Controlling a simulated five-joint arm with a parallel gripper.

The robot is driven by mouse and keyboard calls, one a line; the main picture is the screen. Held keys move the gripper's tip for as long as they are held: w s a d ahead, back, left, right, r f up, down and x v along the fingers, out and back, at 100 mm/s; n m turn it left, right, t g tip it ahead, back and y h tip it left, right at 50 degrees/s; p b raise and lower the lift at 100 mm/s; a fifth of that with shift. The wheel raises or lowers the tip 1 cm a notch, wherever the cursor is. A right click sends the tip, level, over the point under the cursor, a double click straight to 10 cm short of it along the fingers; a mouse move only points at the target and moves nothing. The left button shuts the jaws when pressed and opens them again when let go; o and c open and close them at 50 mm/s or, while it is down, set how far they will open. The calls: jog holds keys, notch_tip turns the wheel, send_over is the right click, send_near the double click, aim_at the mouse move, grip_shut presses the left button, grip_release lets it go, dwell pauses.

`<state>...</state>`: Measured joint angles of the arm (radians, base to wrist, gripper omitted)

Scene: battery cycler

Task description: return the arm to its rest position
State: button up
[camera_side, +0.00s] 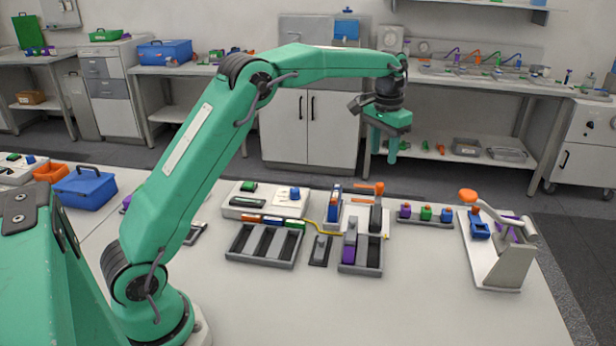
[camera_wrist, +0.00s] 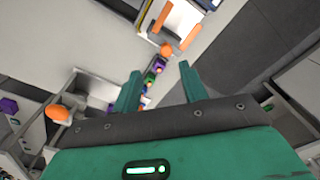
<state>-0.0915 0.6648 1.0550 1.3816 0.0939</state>
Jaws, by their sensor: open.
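My gripper (camera_side: 383,147) hangs from the raised green arm, high above the back edge of the white table (camera_side: 440,320). Its two green fingers point down, stand apart and have nothing between them. In the wrist view my gripper (camera_wrist: 158,82) also shows its fingers spread and empty. The arm reaches up and out from its base at the lower left, touching nothing on the table.
Below stand a dark slotted tray (camera_side: 264,246), a grey tray with a purple block (camera_side: 350,243), an orange-clamped fixture (camera_side: 376,210), a row of coloured blocks (camera_side: 426,214) and a grey lever press (camera_side: 497,255). A blue box (camera_side: 85,190) sits left. The table front is clear.

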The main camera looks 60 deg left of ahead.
jog(key=s+d+r+t, duration=0.1)
jog(key=s+d+r, duration=0.1)
jog(key=s+r, duration=0.5)
jog(key=s+d+r+t, duration=0.1)
jog(key=s+r+t, duration=0.1)
jog(key=s, duration=0.8)
jog(key=s+d+f+t, duration=0.1)
jog(key=s+f, duration=0.2)
jog(key=s, duration=0.6)
jog(key=s+d+f+t, duration=0.1)
jog(key=s+f, duration=0.1)
jog(key=s, duration=0.7)
jog(key=shift+s+d+f, duration=0.15)
jog(key=shift+s+f, duration=0.1)
jog(key=shift+f, duration=0.15)
